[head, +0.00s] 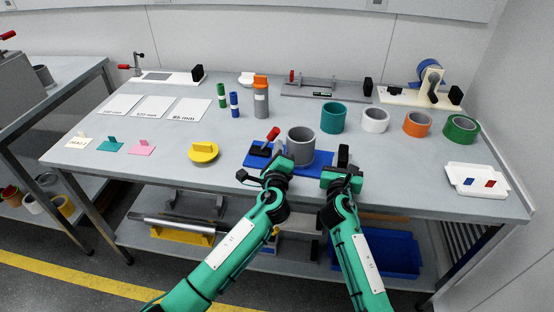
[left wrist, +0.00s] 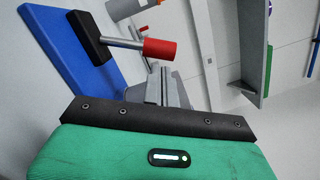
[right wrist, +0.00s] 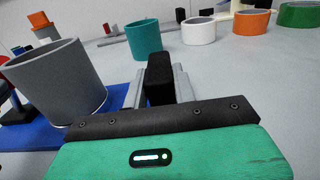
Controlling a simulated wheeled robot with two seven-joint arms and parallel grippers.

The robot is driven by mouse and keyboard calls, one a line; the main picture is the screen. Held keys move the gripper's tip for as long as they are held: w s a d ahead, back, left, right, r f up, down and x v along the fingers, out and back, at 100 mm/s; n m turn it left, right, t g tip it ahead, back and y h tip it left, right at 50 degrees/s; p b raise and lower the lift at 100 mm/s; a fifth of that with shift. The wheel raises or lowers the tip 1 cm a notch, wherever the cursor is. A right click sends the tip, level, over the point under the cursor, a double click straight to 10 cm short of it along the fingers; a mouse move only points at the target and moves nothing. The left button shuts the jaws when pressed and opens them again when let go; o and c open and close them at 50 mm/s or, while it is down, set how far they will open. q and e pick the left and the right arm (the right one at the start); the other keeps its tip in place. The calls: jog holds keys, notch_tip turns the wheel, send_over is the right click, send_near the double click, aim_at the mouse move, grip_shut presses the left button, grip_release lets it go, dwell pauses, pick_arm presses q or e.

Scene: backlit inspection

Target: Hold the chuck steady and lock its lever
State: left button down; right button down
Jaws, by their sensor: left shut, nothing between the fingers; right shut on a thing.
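The chuck is a grey open cylinder (head: 300,146) on a blue base plate (head: 322,158) near the table's front edge. Its lever, with a red grip (head: 272,134), rises from a black block (head: 259,150) at the plate's left; the red grip also shows in the left wrist view (left wrist: 160,49). My left gripper (head: 280,158) is shut and empty close to the lever, its fingers beside the red grip. My right gripper (head: 343,166) is shut on an upright black post (right wrist: 160,80) at the plate's right end. The post's foot is hidden.
Teal (head: 334,118), white, orange and green rings stand behind and to the right. A white tray (head: 476,180) with blue and red pieces sits at the right. Grey tabletop is clear between the plate and the tray.

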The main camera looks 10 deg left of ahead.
aim_at(271, 133)
pick_arm(q)
jog(key=shift+w+a, duration=0.1)
jog(key=shift+w, duration=0.55)
pick_arm(e)
jog(key=shift+f, duration=0.3)
pick_arm(q)
jog(key=shift+a+r+n, duration=0.2)
jog(key=shift+n, duration=0.2)
jog(key=shift+a+r+n, duration=0.15)
jog(key=shift+a+n, duration=0.05)
jog(key=shift+n, duration=0.1)
jog(key=shift+a+r+n+g, duration=0.3)
jog(key=shift+a+r+n, duration=0.2)
jog(key=shift+a+n, duration=0.45)
pick_arm(e)
jog(key=shift+d, duration=0.1)
pick_arm(q)
jog(key=shift+w+a+r+n+g, duration=0.15)
jog(key=shift+a+n+g, duration=0.1)
jog(key=shift+a+n, duration=1.05)
jog(key=shift+w+a+r+n+g, duration=0.1)
jog(key=shift+a+n+g, duration=0.2)
jog(key=shift+a+n, duration=1)
jog(key=shift+w+a+r+n+g, duration=0.2)
jog(key=shift+a+n, duration=0.55)
jog(key=shift+n, duration=1)
jog(key=shift+s+h, duration=0.15)
jog(key=shift+h, duration=0.15)
